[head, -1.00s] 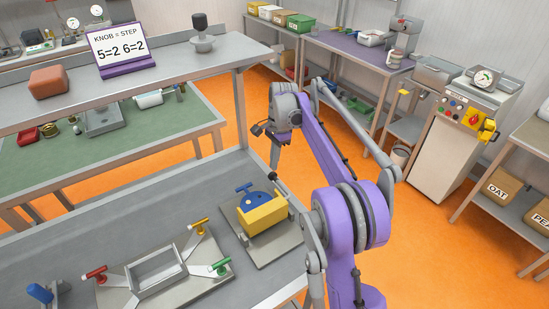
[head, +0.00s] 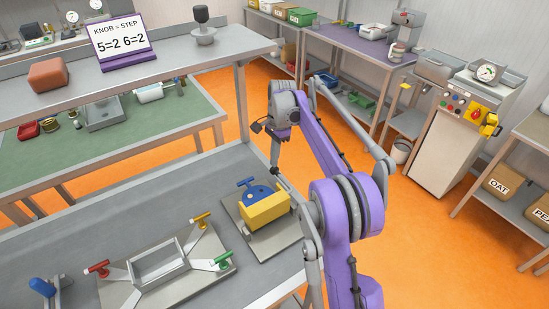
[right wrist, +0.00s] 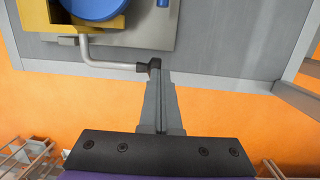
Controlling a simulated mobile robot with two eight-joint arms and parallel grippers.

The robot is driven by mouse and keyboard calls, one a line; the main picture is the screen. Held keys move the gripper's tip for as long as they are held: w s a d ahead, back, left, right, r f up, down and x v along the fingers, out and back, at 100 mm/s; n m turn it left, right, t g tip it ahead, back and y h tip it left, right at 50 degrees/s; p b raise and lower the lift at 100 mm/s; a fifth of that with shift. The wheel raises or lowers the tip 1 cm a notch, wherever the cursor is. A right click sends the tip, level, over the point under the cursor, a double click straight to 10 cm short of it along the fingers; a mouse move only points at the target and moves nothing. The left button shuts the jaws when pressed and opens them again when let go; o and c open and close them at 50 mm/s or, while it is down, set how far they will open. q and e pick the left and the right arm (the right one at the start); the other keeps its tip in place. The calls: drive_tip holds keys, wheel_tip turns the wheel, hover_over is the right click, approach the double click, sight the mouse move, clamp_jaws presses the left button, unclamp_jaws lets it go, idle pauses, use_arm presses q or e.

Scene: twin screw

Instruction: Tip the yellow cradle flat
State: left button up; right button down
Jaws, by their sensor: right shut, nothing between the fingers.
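The yellow cradle (head: 268,213) holds a blue round part (head: 257,192) with a blue T-handle, on a grey plate (head: 262,247) at the bench's right end. Its exact tilt is hard to judge. In the right wrist view, part of the cradle (right wrist: 60,27) shows at the upper left, with a bent grey bar (right wrist: 100,63) coming from its side. My right gripper (right wrist: 155,72) is shut and empty, its tips at the bar's dark end; I cannot tell whether they touch. In the head view, the right gripper (head: 275,172) is just behind the cradle. My left gripper is out of view.
Left of the cradle is a grey fixture (head: 160,263) with red, yellow and green handles. A blue-topped part (head: 42,288) stands farther left. A raised shelf (head: 170,62) holds a sign (head: 121,38) and a brown block (head: 50,75). Bare bench lies behind the fixture.

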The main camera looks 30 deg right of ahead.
drive_tip(key=shift+a+f, duration=0.1)
drive_tip(key=shift+f, duration=0.25)
wheel_tip(320, 180, up, 8)
drive_tip(key=d+p, duration=0.1)
drive_tip(key=shift+w+d, duration=0.15)
drive_tip(key=shift+w, duration=0.15)
